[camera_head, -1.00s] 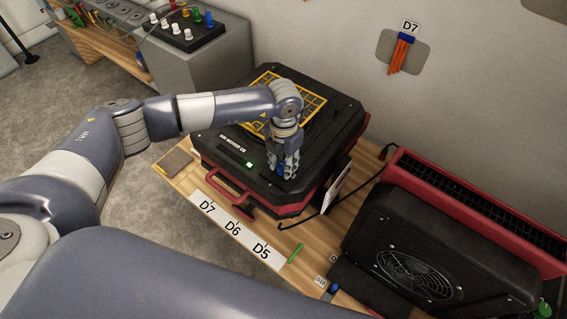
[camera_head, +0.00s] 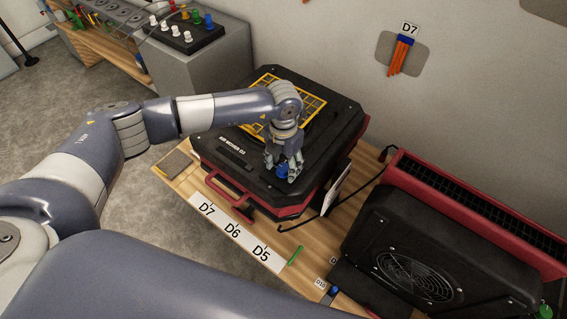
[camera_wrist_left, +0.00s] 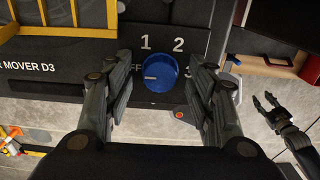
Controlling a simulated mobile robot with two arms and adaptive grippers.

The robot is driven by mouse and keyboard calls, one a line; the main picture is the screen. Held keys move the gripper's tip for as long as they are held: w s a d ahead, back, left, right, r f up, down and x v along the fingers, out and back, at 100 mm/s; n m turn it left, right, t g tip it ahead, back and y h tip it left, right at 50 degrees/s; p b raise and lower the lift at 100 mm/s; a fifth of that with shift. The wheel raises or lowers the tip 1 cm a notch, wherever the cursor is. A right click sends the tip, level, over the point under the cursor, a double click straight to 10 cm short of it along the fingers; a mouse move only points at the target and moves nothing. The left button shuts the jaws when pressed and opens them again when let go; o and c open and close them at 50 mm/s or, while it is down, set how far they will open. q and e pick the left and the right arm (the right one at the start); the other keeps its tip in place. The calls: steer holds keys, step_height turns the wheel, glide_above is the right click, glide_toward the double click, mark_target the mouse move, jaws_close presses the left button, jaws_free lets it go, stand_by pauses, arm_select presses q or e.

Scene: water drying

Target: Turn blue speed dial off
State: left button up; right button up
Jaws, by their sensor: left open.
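The blue speed dial (camera_head: 282,172) sits on the front right corner of the black air mover (camera_head: 228,140). In the left wrist view, the dial (camera_wrist_left: 160,72) is a round blue knob; its white mark points left, toward the partly hidden letters "FF". "1" and "2" are printed above it. My left gripper (camera_head: 283,171) is open, pointing down with its fingers on either side of the dial. In the wrist view there are gaps between the dial and both fingers. My right gripper (camera_wrist_left: 264,100) shows at the right of the wrist view, open and empty.
The air mover has a yellow grille and a red handle (camera_head: 230,190). A white label strip (camera_head: 233,231) with D7, D6 and D5 lies on the wooden table in front. A second black and red unit (camera_head: 440,250) stands to the right. A white board (camera_head: 337,188) leans close beside the air mover.

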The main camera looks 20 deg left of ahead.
mark_target(283, 167)
arm_select(q)
step_height(283, 167, up, 12)
stand_by(0.5)
stand_by(0.3)
